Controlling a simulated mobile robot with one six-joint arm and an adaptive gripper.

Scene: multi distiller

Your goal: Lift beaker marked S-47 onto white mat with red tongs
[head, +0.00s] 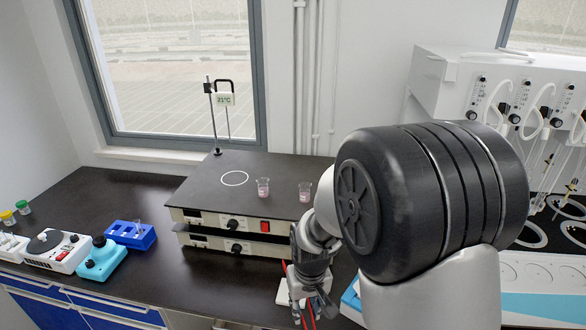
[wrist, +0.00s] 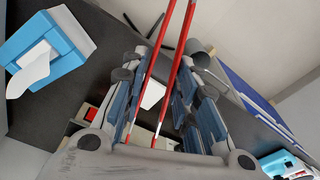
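Two small clear beakers with pinkish contents stand upright on the dark top plate of the heater in the head view, the left beaker (head: 263,188) and the right beaker (head: 305,192). Their markings are too small to read. My gripper (head: 308,285) is low at the front right of the heater, well below and apart from the beakers. It is closed around the red tongs (wrist: 182,50), whose two red arms run between the blue finger pads. The tongs' lower part shows below my gripper in the head view. A white flat piece (head: 283,293), possibly the mat, lies on the bench, partly hidden by my gripper.
A blue tissue box (wrist: 75,45) is close by. A blue rack (head: 132,235) and small devices stand left. Distillers (head: 500,90) fill the right.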

